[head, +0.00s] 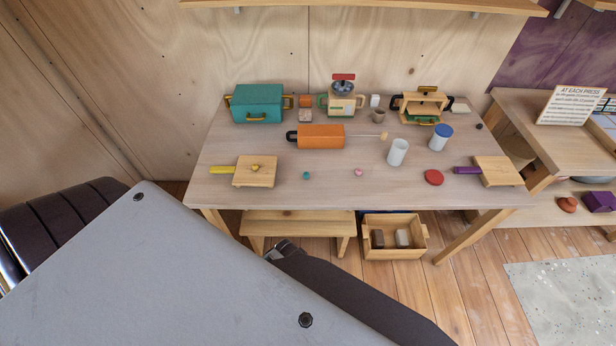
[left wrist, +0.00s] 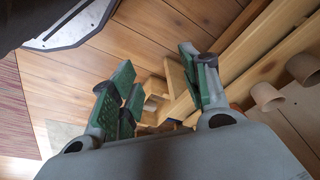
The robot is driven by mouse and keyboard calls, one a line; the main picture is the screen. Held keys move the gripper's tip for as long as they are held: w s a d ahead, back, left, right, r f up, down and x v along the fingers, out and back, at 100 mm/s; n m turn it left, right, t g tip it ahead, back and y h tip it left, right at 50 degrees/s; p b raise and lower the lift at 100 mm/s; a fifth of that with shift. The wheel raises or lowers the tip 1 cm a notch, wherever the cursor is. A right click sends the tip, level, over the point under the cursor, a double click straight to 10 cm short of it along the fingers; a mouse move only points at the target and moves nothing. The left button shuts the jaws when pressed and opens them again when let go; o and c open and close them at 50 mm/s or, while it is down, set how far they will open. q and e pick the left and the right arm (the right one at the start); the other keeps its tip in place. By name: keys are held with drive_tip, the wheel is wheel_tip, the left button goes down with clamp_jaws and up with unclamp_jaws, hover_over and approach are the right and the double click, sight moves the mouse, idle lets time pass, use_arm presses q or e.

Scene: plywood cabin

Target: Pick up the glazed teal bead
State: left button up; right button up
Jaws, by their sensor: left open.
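The small glazed teal bead (head: 306,175) lies on the front part of the wooden table (head: 335,190), left of a pink bead (head: 358,172). My left gripper (left wrist: 158,78) shows in the left wrist view, with its green-padded fingers spread wide and nothing between them. Behind its fingers are floorboards and wooden beams. The teal bead cannot be made out in that view. My right gripper is in neither view.
A board with a yellow handle (head: 254,172) lies left of the bead. An orange cylinder (head: 321,136), a white cup (head: 397,152) and a red disc (head: 433,177) are also on the table. A bench (head: 297,222) and a crate (head: 393,249) stand below. The tabletop around the bead is clear.

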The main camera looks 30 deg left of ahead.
use_arm(q)
drive_tip(key=w+d+r+m+h, duration=0.1)
drive_tip(key=w+r, duration=0.3)
drive_tip(key=r, duration=0.5)
drive_tip(key=w+d+r+m+b, duration=0.1)
drive_tip(key=w+r, duration=0.2)
drive_tip(key=r, duration=0.6)
drive_tip(key=w+d+r+m+h, duration=0.15)
drive_tip(key=w+r, duration=0.25)
drive_tip(key=r, duration=0.5)
drive_tip(key=w+a+r+y, duration=0.1)
drive_tip(key=w+a+r, duration=0.4)
drive_tip(key=a, duration=0.3)
drive_tip(key=w+a+r, duration=0.4)
drive_tip(key=w+a, duration=0.1)
drive_tip(key=a, duration=0.3)
drive_tip(key=shift+w+a+r+g+y, duration=0.3)
drive_tip(key=shift+a+r+g+y, duration=0.05)
drive_tip(key=shift+r+g, duration=0.05)
drive_tip(key=shift+m, duration=0.25)
hover_over(305, 175)
drive_tip(key=shift+s+a+f, duration=0.15)
drive_tip(key=shift+f, duration=2)
drive_tip(key=shift+s+a+f, duration=0.1)
drive_tip(key=shift+s+f, duration=0.05)
drive_tip(key=shift+f, duration=1.95)
drive_tip(key=shift+f, duration=0.1)
